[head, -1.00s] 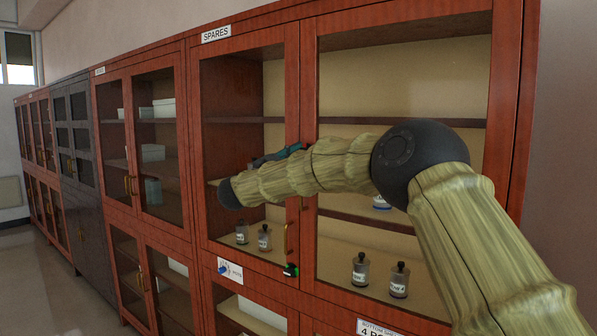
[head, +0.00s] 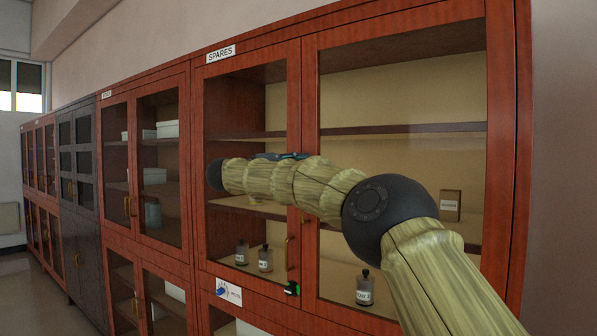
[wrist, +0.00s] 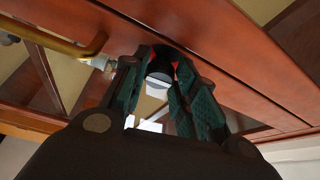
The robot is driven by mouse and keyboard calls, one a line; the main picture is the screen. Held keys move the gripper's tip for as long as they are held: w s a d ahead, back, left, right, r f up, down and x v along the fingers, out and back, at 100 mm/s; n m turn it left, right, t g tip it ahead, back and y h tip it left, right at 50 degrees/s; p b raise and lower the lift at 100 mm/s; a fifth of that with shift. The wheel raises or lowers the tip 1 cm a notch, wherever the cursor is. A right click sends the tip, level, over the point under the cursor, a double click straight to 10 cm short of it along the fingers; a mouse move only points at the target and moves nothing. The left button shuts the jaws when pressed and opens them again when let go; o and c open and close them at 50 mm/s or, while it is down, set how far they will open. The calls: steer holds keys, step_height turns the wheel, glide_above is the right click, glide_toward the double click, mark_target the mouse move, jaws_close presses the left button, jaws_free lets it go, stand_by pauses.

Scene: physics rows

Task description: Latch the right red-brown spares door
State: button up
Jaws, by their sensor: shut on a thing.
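The red-brown spares cabinet stands at the right in the head view under a SPARES sign (head: 221,54). Its right glass door (head: 309,100) looks closed beside the left glass door (head: 197,150). My gripper (head: 288,156) shows only as a bit of teal above my forearm, which hides the rest. In the wrist view my gripper (wrist: 160,90) has its teal pads on either side of a dark round knob (wrist: 160,80) with a pale line, at the red-brown wood. It is shut on that knob. A brass handle (wrist: 60,45) is just to the left.
Jars (head: 365,288) and a box (head: 450,205) stand behind the glass. A grey cabinet (head: 80,200) is farther left. Open floor lies at the lower left.

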steer(key=shift+m, duration=0.4)
steer(key=o, duration=1)
steer(key=v, duration=1.2)
steer(key=shift+r, duration=0.25)
